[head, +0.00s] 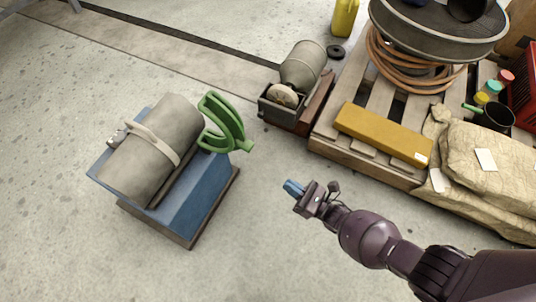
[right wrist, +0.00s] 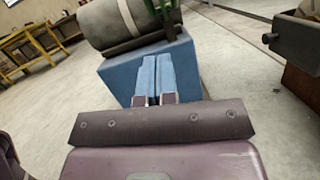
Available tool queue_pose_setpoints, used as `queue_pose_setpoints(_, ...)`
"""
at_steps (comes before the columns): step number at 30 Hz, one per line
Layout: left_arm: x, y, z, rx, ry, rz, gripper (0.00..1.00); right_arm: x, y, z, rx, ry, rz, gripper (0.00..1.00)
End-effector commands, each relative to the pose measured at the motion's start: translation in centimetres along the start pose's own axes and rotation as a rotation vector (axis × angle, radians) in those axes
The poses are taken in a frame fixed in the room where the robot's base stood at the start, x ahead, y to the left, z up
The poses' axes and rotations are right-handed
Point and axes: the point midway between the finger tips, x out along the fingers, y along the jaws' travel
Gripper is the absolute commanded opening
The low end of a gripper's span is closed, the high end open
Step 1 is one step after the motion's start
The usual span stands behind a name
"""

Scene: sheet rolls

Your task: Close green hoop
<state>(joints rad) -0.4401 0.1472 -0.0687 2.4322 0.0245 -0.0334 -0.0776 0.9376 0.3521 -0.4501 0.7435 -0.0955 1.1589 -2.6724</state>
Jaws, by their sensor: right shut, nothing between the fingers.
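The green hoop (head: 226,122) stands at the right end of a grey roll (head: 158,143), which rests on a blue stand (head: 205,188). The hoop is a curved green piece with a gap, raised beside the roll's end. In the right wrist view only a part of the green hoop (right wrist: 165,10) shows at the top edge. My right gripper (head: 293,187) is shut and empty, to the right of the blue stand and below the hoop in the head view. Its blue fingers (right wrist: 152,78) point toward the blue stand (right wrist: 115,73). My left gripper is out of view.
A wooden pallet (head: 365,170) at the right bears a yellow box (head: 383,133), a coiled hose and paper sacks (head: 490,165). Open concrete floor lies around the blue stand.

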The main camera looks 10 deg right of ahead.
Motion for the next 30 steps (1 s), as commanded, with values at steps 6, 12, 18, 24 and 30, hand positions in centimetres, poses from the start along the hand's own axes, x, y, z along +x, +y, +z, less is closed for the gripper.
queue_pose_setpoints(6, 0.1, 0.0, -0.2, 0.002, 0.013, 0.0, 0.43, 0.7, -0.2, -0.4, -0.048, -0.011, 0.017, 0.0)
queue_pose_setpoints(12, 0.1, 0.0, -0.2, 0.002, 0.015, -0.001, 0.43, 3.5, -0.2, -0.3, -0.047, -0.013, 0.017, 0.0)
queue_pose_setpoints(18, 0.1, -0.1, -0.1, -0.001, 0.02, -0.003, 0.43, 7.0, -0.1, -0.4, -0.046, -0.011, 0.017, 0.0)
queue_pose_setpoints(24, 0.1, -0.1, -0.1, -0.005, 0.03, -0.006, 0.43, 10.4, 0.0, -0.4, -0.044, -0.01, 0.016, 0.0)
queue_pose_setpoints(30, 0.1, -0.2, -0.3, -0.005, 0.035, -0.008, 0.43, 11.6, 0.0, 1.3, -0.046, -0.011, 0.016, 0.0)
